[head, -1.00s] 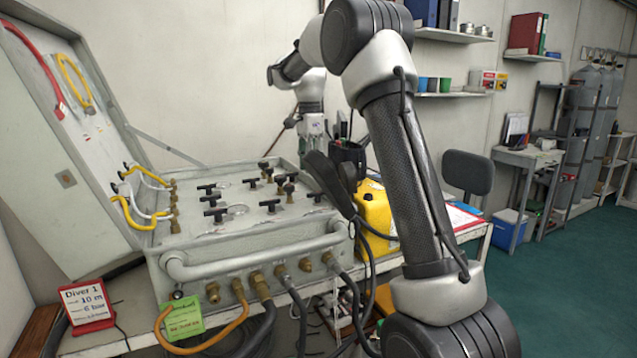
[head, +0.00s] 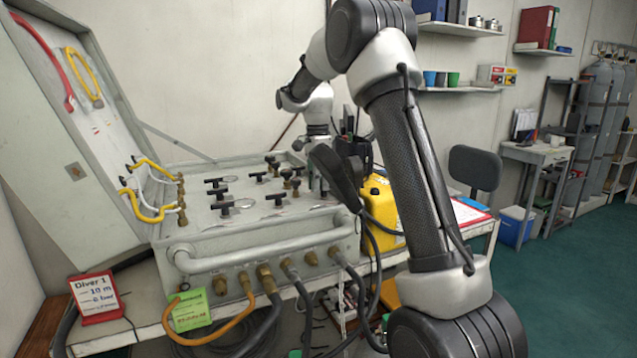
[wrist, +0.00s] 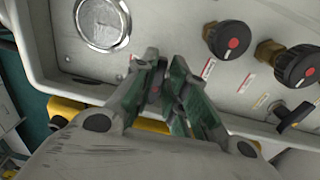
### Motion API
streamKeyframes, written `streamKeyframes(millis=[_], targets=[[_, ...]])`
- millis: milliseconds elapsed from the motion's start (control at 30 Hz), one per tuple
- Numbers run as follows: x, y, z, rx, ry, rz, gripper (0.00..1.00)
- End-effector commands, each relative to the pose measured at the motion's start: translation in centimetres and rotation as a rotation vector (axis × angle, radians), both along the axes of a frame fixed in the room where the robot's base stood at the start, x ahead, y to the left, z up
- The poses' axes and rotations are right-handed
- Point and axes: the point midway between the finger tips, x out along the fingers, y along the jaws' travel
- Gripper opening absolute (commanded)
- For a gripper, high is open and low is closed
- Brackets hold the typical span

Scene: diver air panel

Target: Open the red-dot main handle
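In the wrist view my gripper (wrist: 166,72) points down at the grey panel. Its two green-padded fingers stand a little apart, with a narrow gap between them. A small dark part with a red dot (wrist: 155,89) shows between the fingers, mostly hidden by them; it looks like the red-dot main handle, but its bar and angle cannot be made out. I cannot tell whether the fingers touch it.
Two round black knobs with red dots (wrist: 232,41) and a black T-handle (wrist: 296,117) lie right of the fingers in the wrist view. A gauge (wrist: 103,22) is at upper left. Several black T-handles (head: 226,204) stand on the panel. A yellow case (head: 381,205) stands beside it.

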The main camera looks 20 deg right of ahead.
Motion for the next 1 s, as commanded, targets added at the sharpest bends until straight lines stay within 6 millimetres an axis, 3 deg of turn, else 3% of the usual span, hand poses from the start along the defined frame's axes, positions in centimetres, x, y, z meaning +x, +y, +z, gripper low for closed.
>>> streamKeyframes(millis=[567,1000], targets=[[-0.1,0.01,0.04,0.0,-0.001,0.061,0.0],[-0.66,-0.04,0.1,-0.001,-0.003,0.393,0.0]])
